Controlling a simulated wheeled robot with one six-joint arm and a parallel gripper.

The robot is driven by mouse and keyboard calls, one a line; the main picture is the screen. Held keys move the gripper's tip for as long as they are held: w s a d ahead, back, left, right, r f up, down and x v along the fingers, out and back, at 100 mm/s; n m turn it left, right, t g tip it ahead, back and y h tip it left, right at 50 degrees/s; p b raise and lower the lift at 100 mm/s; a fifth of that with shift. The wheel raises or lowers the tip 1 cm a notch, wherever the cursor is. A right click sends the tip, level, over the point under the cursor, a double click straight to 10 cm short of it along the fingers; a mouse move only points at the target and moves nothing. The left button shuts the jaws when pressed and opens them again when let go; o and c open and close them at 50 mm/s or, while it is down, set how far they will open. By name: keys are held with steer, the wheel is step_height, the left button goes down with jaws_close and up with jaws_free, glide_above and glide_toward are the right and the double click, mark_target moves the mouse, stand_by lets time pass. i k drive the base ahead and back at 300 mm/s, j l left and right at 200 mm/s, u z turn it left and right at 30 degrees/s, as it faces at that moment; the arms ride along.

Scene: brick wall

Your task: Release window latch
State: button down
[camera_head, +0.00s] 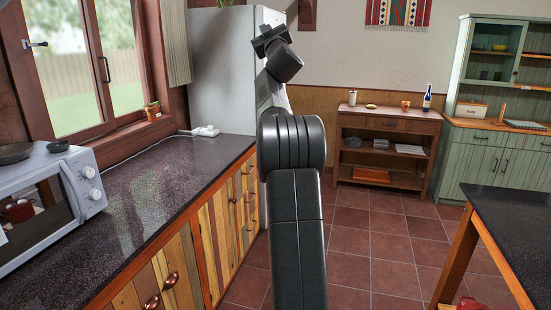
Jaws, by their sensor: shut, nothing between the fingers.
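The window (70,60) is at the upper left, with a brown wooden frame and glass panes. A small silver latch (35,44) juts from the frame at the window's left edge. A dark upright handle (105,70) is on the window's right-hand sash. My black gripper (268,36) is at the end of my raised arm, in the upper middle of the picture, in front of the fridge. It is shut and empty, well to the right of the window and apart from it. Its fingertips show small and partly edge-on.
A dark countertop (150,175) runs below the window, with a microwave (45,205) at the left and a small pot (152,110) on the sill. A white fridge (215,70) stands behind my arm. A dark table (510,225) is at the right. Tiled floor (370,250) lies open between.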

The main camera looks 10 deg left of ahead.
mark_target(45, 44)
steer(key=i+u, duration=0.15)
steer(key=i, duration=0.4)
steer(key=i+l+u, duration=0.15)
steer(key=i, duration=0.35)
steer(key=i+l+u, duration=0.15)
steer(key=i, duration=0.4)
steer(key=i+j+u, duration=0.2)
steer(key=u, duration=0.25)
steer(key=i+u, duration=0.75)
steer(key=u, duration=0.2)
steer(key=i+l+u, duration=0.1)
steer(key=i+u, duration=0.2)
steer(key=u, duration=0.15)
